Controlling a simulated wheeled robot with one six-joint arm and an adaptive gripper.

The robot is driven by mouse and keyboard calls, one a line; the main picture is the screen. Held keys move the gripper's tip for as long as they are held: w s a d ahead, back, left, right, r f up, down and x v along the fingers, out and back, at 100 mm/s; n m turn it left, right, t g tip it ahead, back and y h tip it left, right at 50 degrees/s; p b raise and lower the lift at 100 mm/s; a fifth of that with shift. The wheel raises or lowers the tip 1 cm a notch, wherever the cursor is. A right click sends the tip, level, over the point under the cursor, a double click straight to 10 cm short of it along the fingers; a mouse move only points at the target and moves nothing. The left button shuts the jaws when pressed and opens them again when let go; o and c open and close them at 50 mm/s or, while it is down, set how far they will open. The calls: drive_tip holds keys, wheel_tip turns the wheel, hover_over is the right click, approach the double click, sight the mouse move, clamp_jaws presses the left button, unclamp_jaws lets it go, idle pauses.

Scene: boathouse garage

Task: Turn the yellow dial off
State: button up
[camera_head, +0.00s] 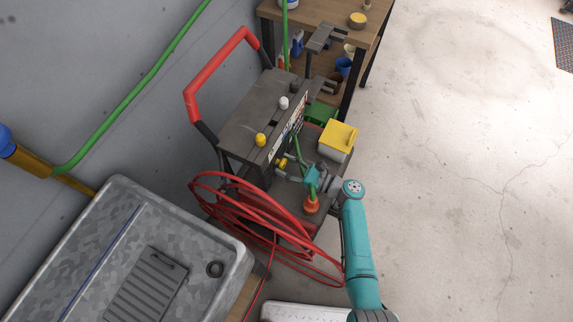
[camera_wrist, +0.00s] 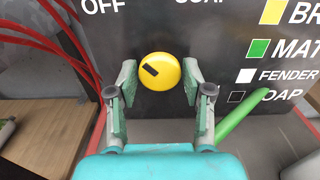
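The yellow dial (camera_wrist: 165,76) is a round knob on the dark panel (camera_wrist: 215,45) of the cart. A short black mark lies on its left half, tilted toward the upper left. The word OFF shows at the panel's upper left and a partly cut-off label, SOAP, at the upper right. In the head view the dial (camera_head: 282,163) is on the cart's front face. My gripper (camera_wrist: 160,86) is open, with one finger on each side of the dial. Gaps show between fingers and dial. My gripper also shows in the head view (camera_head: 288,169) at the panel.
A green hose (camera_wrist: 240,112) runs right of my gripper. Coiled red hose (camera_head: 235,208) hangs at the cart's left. A yellow-topped container (camera_head: 338,135) and an orange-based item (camera_head: 311,205) are close to my arm. Another yellow knob (camera_head: 261,140) is on top. Floor at right is clear.

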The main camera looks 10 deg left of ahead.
drive_tip(key=c, duration=0.6)
drive_tip(key=shift+o, duration=0.2)
drive_tip(key=shift+n, duration=0.8)
drive_tip(key=o, duration=1.1)
drive_tip(key=shift+d, duration=0.1)
drive_tip(key=shift+v, duration=3.65)
drive_tip(key=shift+d, duration=0.1)
